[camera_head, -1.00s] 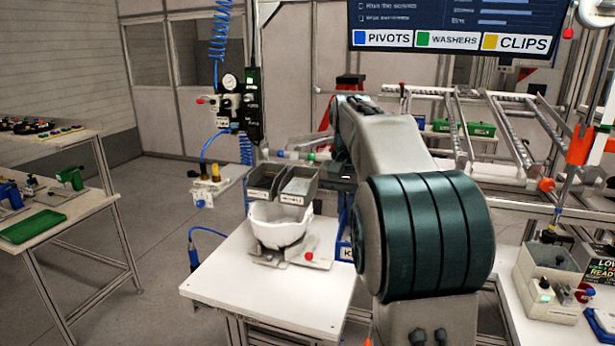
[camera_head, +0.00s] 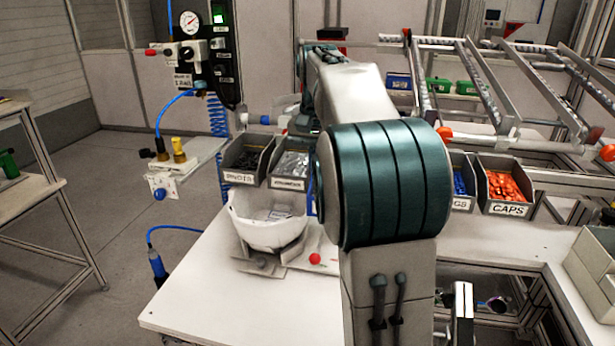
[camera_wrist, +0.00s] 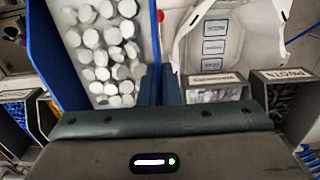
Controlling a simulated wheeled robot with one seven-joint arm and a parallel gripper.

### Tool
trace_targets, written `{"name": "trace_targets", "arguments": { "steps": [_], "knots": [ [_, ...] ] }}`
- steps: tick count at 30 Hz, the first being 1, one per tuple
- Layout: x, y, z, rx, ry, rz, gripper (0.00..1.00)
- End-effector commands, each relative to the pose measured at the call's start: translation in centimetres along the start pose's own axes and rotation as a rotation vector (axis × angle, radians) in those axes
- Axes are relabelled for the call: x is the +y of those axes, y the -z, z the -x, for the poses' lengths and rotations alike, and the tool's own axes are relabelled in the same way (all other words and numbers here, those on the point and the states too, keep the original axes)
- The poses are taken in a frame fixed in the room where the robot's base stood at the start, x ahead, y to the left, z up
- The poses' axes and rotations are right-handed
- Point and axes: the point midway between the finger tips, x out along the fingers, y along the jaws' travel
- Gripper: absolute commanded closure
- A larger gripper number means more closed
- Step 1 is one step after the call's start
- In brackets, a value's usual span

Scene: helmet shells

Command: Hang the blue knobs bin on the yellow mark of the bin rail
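The blue knobs bin shows in the wrist view as a blue-walled bin (camera_wrist: 50,70) full of whitish round knobs. My gripper (camera_wrist: 160,84) has its two dark fingers close together, one on each side of the bin's right wall, pinching it. In the head view my arm covers the gripper and nearly all of this bin; only a thin blue strip (camera_head: 311,190) shows left of the arm. The bin rail and its yellow mark cannot be made out; grey bins stand in a row where the arm blocks the middle.
Grey pivots (camera_head: 244,160) and washers (camera_head: 290,165) bins are left of my arm; a bin of blue parts (camera_head: 460,185) and the caps bin (camera_head: 506,187) are right. A white helmet shell (camera_head: 266,225) sits in a fixture on the white table (camera_head: 225,300). A valve panel hangs at left.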

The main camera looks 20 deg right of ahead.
Motion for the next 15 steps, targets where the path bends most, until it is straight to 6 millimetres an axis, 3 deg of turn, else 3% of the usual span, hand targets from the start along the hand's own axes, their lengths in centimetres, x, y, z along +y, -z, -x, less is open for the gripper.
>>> {"name": "trace_targets", "arguments": {
  "steps": [3,15],
  "knots": [
    [-0.1,0.0,-1.3,0.0,0.0,0.003,1.0],
    [-0.7,1.0,-1.2,-0.001,-0.001,0.013,1.0]
  ]
}}
